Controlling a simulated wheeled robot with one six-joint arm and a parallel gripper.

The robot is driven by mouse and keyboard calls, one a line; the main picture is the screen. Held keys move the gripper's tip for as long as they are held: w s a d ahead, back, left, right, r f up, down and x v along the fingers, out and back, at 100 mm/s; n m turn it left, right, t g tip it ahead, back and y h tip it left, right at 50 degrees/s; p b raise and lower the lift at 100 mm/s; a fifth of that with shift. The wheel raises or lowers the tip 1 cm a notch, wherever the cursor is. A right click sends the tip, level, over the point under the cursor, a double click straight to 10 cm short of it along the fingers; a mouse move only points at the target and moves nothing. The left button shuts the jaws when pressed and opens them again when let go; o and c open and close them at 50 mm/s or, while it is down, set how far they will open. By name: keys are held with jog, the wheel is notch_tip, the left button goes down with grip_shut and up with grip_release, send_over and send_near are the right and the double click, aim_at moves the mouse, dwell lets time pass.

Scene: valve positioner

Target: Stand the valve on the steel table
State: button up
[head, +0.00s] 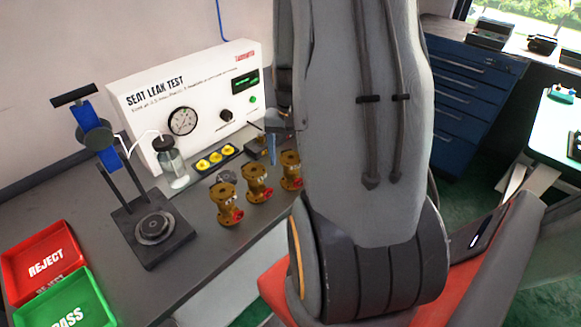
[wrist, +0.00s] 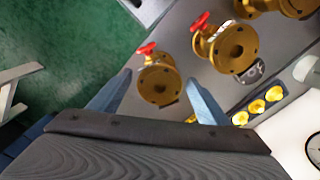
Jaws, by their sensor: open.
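Three brass valves with red handwheels stand in a row on the grey bench top (head: 195,238): a left one (head: 225,206), a middle one (head: 257,184) and a right one (head: 290,171). My gripper (head: 271,148) is beside and behind the right valve in the head view, partly hidden by my arm. In the wrist view my gripper (wrist: 160,77) is open, with its blue fingers on either side of the end valve (wrist: 159,86). Whether they touch it I cannot tell. The middle valve (wrist: 234,48) is to the right of the fingers.
A seat leak test panel (head: 190,95) stands behind the valves, with a glass jar (head: 171,160) and a tray of yellow parts (head: 215,158). A clamp stand (head: 150,228), a red reject tray (head: 45,262) and a green pass tray (head: 68,302) are left. Blue drawers (head: 470,90) are right.

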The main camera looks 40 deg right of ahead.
notch_tip(320, 180, up, 8)
jog(key=shift+f+b, duration=0.1)
jog(key=shift+b, duration=0.65)
jog(key=shift+a, duration=0.15)
jog(key=a+n, duration=0.1)
jog(key=a, duration=0.3)
jog(key=a+n, duration=0.2)
jog(key=a, duration=0.2)
jog(key=w+a+r+n, duration=0.1)
jog(key=a+n, duration=0.1)
jog(key=a, duration=0.2)
jog(key=shift+w+a+t, duration=0.1)
jog(key=shift+a+t, duration=0.15)
jog(key=shift+t, duration=0.15)
jog(key=s+a+n, duration=0.3)
jog(key=a+n, duration=0.2)
jog(key=a, duration=0.6)
jog(key=shift+t, duration=0.4)
jog(key=shift+f, duration=0.1)
jog(key=shift+f+b, duration=0.2)
jog(key=shift+b, duration=0.1)
